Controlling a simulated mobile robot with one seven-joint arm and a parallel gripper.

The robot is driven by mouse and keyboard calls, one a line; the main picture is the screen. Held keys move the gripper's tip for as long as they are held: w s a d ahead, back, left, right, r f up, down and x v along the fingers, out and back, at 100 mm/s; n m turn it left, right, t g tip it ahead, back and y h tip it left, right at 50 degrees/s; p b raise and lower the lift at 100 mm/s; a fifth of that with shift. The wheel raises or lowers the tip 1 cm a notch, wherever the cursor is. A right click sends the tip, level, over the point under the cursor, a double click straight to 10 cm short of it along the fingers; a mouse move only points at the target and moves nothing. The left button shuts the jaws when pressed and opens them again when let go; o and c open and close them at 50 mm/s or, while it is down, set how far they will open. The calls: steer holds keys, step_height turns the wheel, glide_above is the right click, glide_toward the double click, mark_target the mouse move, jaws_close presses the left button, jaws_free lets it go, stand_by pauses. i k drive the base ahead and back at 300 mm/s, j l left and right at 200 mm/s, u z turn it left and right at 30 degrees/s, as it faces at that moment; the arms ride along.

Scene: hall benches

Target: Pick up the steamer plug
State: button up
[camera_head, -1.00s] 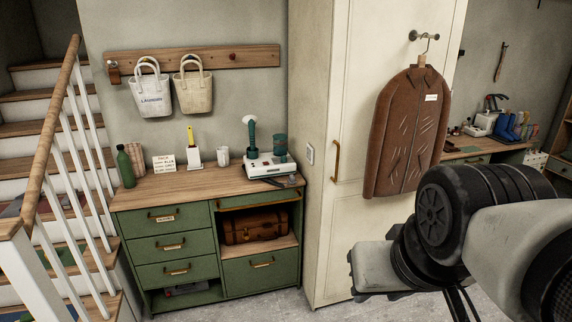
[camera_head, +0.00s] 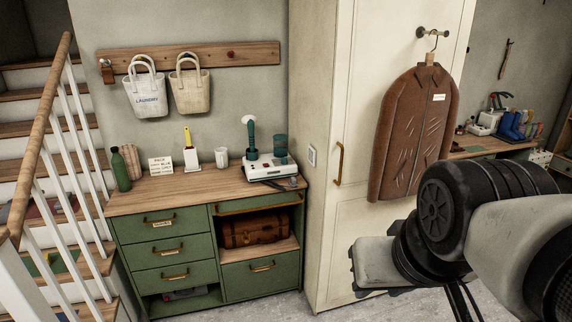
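A garment steamer (camera_head: 270,172) stands at the right end of the wooden counter (camera_head: 180,191). It has a white base, an upright green wand with a white head, and a green tank. A dark cord-like piece (camera_head: 286,184) lies at the counter's front right corner, beside the base. It may be the steamer's cord and plug, but it is too small to tell. A wall socket or switch plate (camera_head: 311,155) is on the side of the white cabinet. My arm shows at the lower right, away from the counter. My gripper's fingers are not in view.
A green bottle (camera_head: 120,170), a sign card (camera_head: 160,165), a brush holder (camera_head: 191,159) and a white cup (camera_head: 221,157) stand along the counter's back. A brown jacket (camera_head: 413,135) hangs on the tall white cabinet (camera_head: 336,245). A stair railing (camera_head: 40,130) borders the left.

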mark_target(293, 181)
steer(key=i+j, duration=0.15)
steer(key=i, duration=0.35)
steer(key=i+j+z, duration=0.1)
steer(key=i, duration=0.4)
steer(key=i+j, duration=0.3)
steer(key=i, duration=0.2)
steer(key=i+j+z, duration=0.1)
steer(key=i, duration=0.4)
steer(key=i+j, duration=0.35)
steer(key=i, duration=0.15)
